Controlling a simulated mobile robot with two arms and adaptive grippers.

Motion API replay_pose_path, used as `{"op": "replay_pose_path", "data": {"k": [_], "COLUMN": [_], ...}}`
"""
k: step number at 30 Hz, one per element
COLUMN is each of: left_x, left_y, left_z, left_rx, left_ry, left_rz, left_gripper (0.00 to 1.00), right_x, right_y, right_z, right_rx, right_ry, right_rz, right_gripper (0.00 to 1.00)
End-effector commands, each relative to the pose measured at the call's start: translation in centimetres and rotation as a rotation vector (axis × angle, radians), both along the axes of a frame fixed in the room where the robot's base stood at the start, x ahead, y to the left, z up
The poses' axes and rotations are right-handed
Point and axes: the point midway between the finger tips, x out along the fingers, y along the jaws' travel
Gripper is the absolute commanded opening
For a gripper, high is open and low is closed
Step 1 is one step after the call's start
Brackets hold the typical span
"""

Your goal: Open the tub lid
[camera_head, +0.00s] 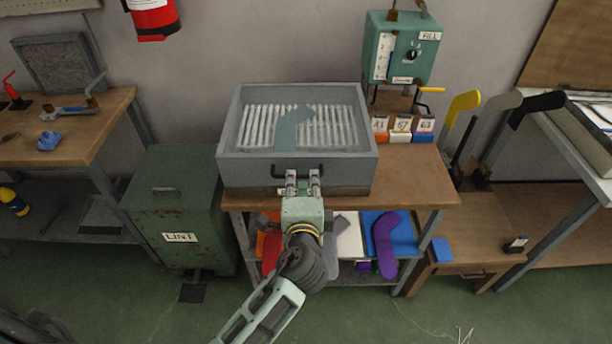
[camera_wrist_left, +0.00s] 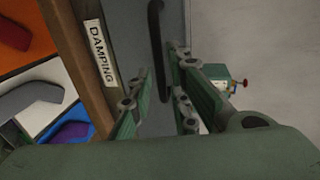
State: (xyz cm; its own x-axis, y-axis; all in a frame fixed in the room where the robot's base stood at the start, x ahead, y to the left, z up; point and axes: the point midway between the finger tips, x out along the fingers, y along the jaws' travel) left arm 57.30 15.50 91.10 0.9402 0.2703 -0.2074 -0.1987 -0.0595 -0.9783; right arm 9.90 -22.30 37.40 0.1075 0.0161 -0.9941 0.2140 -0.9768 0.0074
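The grey tub (camera_head: 228,130) stands on the wooden bench, with pale ribs and a grey-green sock-shaped form (camera_head: 288,130) showing within its rim. I cannot tell whether a clear lid covers them. A dark bar handle (camera_head: 278,173) is on the tub's front. My left gripper (camera_head: 303,176) is at this handle, coming from the front. In the left wrist view the handle (camera_wrist_left: 156,45) runs down toward the gap between the two fingers (camera_wrist_left: 158,100), which are apart. Whether they touch it is unclear. My right gripper is not in view.
A wooden bench (camera_head: 415,185) carries the tub, with coloured socks on the shelf below. A green FILL box (camera_head: 400,48) and numbered blocks (camera_head: 400,130) are at right. A green LINT bin (camera_head: 175,210) stands left. A DAMPING label (camera_wrist_left: 101,52) is beside the handle.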

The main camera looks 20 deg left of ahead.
Motion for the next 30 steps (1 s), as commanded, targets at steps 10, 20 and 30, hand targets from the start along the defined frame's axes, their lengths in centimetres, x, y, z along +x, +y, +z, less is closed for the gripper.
{"op": "replay_pose_path", "data": {"k": [10, 20, 30], "left_x": [3.1, 3.1, 3.1], "left_y": [0.9, 0.9, 0.9], "left_z": [-0.7, -0.8, -0.8], "left_rx": [-0.001, -0.002, -0.002], "left_ry": [0.002, 0.002, 0.002], "left_rz": [0.000, -0.001, -0.001], "left_gripper": [0.17, 0.08, 0.00], "right_x": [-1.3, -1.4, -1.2], "right_y": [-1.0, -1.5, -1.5], "right_z": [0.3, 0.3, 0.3], "right_rx": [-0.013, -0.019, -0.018], "right_ry": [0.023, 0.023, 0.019], "right_rz": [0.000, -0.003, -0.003], "right_gripper": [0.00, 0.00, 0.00]}}
